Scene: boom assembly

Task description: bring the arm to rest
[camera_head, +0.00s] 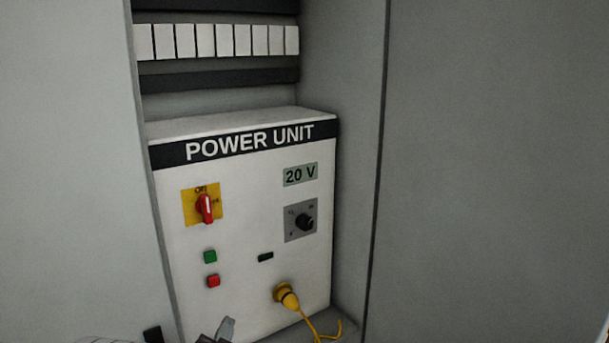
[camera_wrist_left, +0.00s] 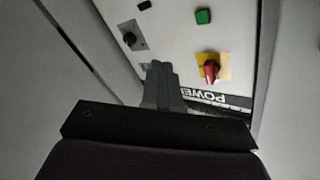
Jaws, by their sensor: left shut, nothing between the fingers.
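My left gripper (camera_head: 224,330) shows at the bottom edge of the head view, in front of the lower part of the white power unit (camera_head: 245,225). In the left wrist view its fingers (camera_wrist_left: 161,75) are together with nothing between them, pointing toward the panel. I cannot tell the exact gap between fingertips and panel. A red rotary switch (camera_head: 205,208) on a yellow plate stands upright, and it also shows in the wrist view (camera_wrist_left: 211,70). My right gripper is in neither view.
The panel carries a black knob (camera_head: 305,221), a 20 V display (camera_head: 300,175), a green button (camera_head: 210,256) and a red button (camera_head: 213,281). A yellow plug (camera_head: 286,296) with a yellow cable sits low on it. Grey cabinet walls (camera_head: 350,180) flank the unit.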

